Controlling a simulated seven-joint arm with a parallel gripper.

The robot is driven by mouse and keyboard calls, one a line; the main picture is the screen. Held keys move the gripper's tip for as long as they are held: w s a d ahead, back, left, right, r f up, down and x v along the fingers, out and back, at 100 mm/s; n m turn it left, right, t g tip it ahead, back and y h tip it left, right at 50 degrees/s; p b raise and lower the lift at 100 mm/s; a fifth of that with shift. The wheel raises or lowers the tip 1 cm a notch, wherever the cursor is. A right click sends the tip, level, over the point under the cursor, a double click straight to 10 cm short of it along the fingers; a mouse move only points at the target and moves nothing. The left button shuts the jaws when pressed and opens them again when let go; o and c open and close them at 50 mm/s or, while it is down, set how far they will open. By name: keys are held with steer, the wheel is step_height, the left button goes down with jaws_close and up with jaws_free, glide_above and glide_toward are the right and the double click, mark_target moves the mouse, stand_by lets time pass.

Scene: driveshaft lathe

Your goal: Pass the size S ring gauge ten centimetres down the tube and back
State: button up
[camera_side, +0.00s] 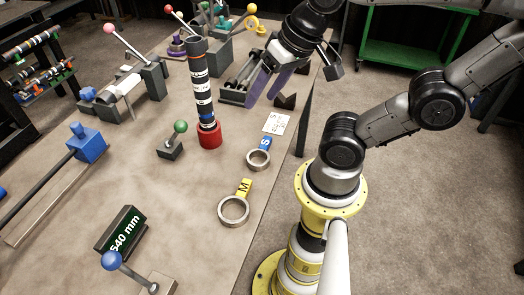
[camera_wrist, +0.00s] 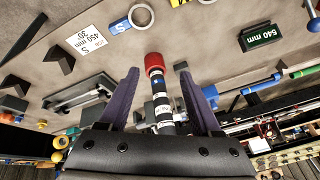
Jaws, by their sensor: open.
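The size S ring gauge (camera_side: 259,159), a metal ring with a blue tag marked S, lies flat on the table; it also shows in the wrist view (camera_wrist: 141,16). The tube (camera_side: 202,85), dark with white bands, stands upright in a red base (camera_side: 209,135). In the wrist view the tube (camera_wrist: 162,105) shows between my fingers, farther off. My gripper (camera_side: 262,92) is open and empty, above the table to the right of the tube. The M ring gauge (camera_side: 234,210) with a yellow tag lies nearer the camera. Neither ring is around the tube.
A white card (camera_side: 276,123) lies behind the S ring. A green-knobbed lever (camera_side: 175,143) stands left of the red base. A 540 mm display (camera_side: 122,230) stands at the front left. Dark brackets (camera_side: 285,101) stand near the right table edge.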

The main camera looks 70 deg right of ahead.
steer(key=w+d+f+m+g, duration=0.2)
steer(key=d+m+g, duration=0.1)
steer(key=m, duration=0.5)
steer(key=m+g, duration=0.2)
steer(key=m, duration=0.2)
glide_above(265, 143)
step_height(265, 143, down, 5)
step_height(265, 143, down, 13)
jaws_close()
